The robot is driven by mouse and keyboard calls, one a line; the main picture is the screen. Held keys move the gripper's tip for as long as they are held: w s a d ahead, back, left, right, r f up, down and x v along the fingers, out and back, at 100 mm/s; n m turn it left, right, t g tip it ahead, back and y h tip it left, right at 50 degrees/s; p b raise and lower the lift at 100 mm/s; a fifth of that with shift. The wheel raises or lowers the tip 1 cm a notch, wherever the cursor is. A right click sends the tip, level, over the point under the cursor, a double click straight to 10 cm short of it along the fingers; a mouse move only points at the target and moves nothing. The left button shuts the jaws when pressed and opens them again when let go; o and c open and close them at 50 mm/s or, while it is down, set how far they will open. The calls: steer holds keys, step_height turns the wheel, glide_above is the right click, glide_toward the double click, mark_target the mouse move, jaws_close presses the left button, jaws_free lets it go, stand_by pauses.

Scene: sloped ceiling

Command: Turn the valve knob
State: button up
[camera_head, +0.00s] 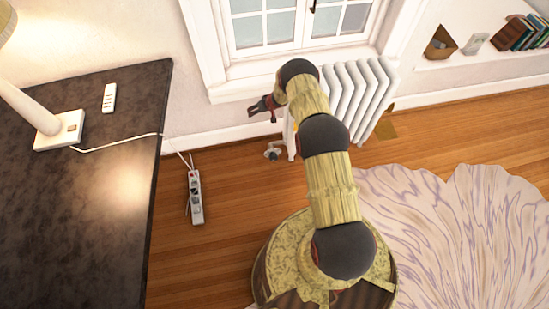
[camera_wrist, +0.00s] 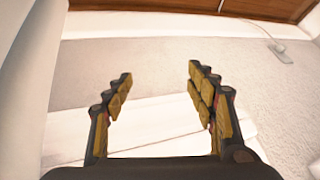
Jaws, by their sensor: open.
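The valve knob (camera_head: 273,152) appears as a small grey fitting low at the left side of the white radiator (camera_head: 357,95), near the floor. Its exact shape is too small to tell. My gripper (camera_head: 252,108) is above it and slightly to the left, just below the window sill, apart from the knob. In the wrist view my gripper (camera_wrist: 160,70) is open, with nothing between its two fingers. I cannot make out the knob in the wrist view.
A dark table (camera_head: 120,150) with a lamp (camera_head: 45,120) stands at the left. A power strip (camera_head: 195,197) and cable lie on the wooden floor. A pale wavy-edged rug (camera_head: 460,225) covers the right. Floor between table and radiator is mostly free.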

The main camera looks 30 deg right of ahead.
steer(key=s+d+f+g+h, duration=0.1)
steer(key=s+f, duration=0.3)
steer(key=f, duration=0.4)
steer(key=s+d+f, duration=0.2)
steer(key=s+f, duration=0.3)
steer(key=f, duration=0.4)
steer(key=m, duration=0.1)
glide_above(275, 158)
steer(key=s, duration=0.3)
step_height(275, 158, down, 10)
steer(key=shift+g+h, duration=0.3)
steer(key=b+x, duration=0.6)
steer(key=x, duration=0.1)
steer(key=shift+w+d+r+b, duration=0.15)
steer(key=shift+w+d+b, duration=0.1)
steer(key=shift+b, duration=0.1)
steer(key=shift+a, duration=0.1)
steer(key=shift+c, duration=0.4)
steer(key=c, duration=1.1)
